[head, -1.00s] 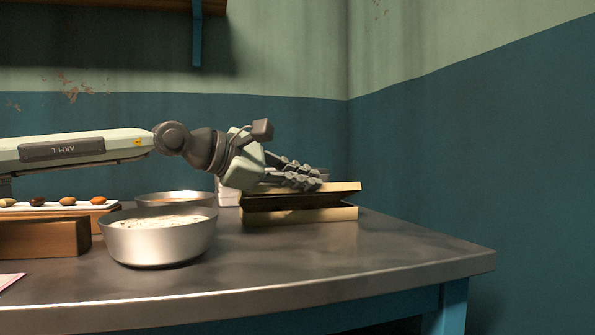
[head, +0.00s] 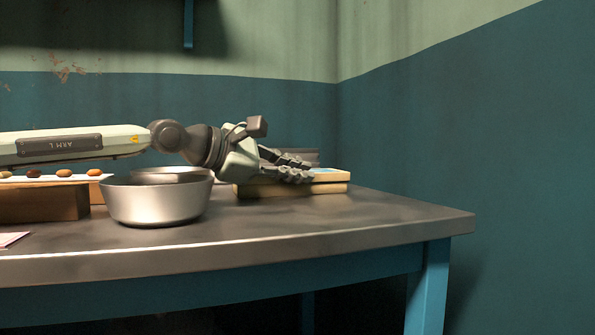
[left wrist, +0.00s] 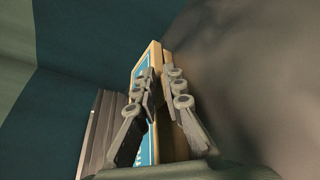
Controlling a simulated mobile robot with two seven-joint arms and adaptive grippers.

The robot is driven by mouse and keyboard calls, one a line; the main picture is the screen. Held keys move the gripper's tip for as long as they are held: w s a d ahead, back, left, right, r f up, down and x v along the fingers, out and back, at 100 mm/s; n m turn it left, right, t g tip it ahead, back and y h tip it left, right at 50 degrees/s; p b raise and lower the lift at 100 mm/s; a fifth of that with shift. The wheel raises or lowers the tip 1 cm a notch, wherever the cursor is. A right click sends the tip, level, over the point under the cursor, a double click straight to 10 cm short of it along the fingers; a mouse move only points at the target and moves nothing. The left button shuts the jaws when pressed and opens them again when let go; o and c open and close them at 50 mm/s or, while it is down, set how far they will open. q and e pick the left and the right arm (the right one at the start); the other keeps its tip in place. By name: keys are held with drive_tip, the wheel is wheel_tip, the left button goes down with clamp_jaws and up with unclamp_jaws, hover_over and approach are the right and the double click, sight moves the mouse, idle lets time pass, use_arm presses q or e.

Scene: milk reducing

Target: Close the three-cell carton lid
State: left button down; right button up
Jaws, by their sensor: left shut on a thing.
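The carton (head: 300,190) is a low tan box at the right part of the metal table, near the back. Its lid (head: 336,176) has a blue label on top and lies nearly flat on the base, with at most a thin dark line between them. My left gripper (head: 308,170) is at the lid, shut on its edge. In the left wrist view the fingers (left wrist: 163,78) lie on either side of the lid's edge, one over the blue label (left wrist: 143,66). The fingers hide part of the lid and the carton's inside does not show. My right gripper is out of view.
A steel bowl (head: 158,203) stands left of the carton, with another bowl (head: 170,175) behind it. A grey object (head: 303,153) stands behind the carton. The table's right front is clear.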

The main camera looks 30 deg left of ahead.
use_arm(q)
drive_tip(key=shift+s+d+f, duration=0.1)
drive_tip(key=shift+d+f, duration=0.05)
drive_tip(key=shift+f, duration=0.8)
drive_tip(key=c, duration=1.8)
unclamp_jaws()
drive_tip(key=shift+r, duration=0.3)
wheel_tip(320, 180, up, 11)
drive_tip(key=shift+d+f, duration=0.1)
drive_tip(key=shift+f, duration=0.05)
